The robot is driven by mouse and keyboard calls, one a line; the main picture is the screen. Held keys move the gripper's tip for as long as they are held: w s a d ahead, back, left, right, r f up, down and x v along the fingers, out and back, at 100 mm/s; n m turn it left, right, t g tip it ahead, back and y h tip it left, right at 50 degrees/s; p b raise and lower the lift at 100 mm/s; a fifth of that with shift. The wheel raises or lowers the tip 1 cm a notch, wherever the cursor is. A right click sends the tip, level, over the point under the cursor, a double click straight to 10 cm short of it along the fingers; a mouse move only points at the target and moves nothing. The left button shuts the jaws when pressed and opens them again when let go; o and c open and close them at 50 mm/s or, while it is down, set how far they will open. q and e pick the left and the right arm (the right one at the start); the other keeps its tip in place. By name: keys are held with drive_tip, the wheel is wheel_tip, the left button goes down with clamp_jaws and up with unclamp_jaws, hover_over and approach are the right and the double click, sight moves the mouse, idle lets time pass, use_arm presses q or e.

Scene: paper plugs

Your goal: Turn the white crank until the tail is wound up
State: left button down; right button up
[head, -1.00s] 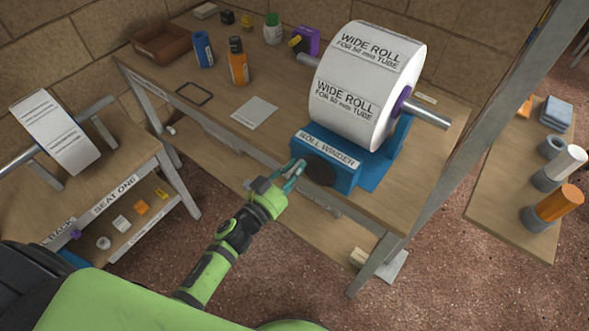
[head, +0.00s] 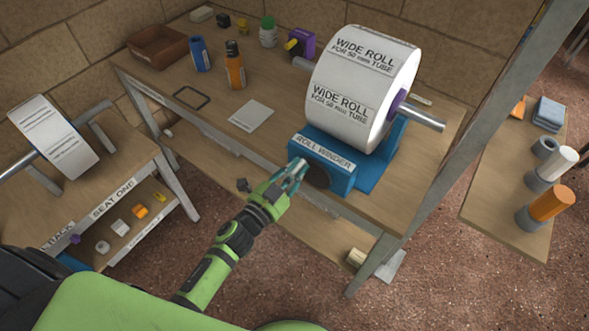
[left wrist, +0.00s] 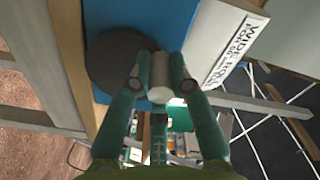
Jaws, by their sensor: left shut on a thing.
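The blue roll winder (head: 325,178) stands at the front of the workbench and bears a large white paper roll (head: 350,85) labelled "WIDE ROLL". A dark round disc (head: 318,176) is on its front face and also shows in the left wrist view (left wrist: 112,62). The white crank (left wrist: 159,92) shows as a short pale cylinder beside the disc. My left gripper (head: 295,172) is shut on the crank, with its teal fingers on either side of it in the left wrist view (left wrist: 160,82). I cannot make out a loose paper tail. My right gripper is not in view.
The bench holds an orange bottle (head: 235,68), a blue can (head: 200,55), a brown tray (head: 157,62) and a flat white pad (head: 251,116). A metal post (head: 440,145) stands right of the winder. A smaller roll (head: 52,135) sits on a stand at left.

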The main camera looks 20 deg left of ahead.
use_arm(q)
drive_tip(key=shift+r, duration=0.15)
idle(0.4)
drive_tip(key=c, duration=1.1)
unclamp_jaws()
drive_tip(key=shift+c, duration=0.2)
drive_tip(key=shift+s, duration=0.1)
drive_tip(key=v, duration=1.2)
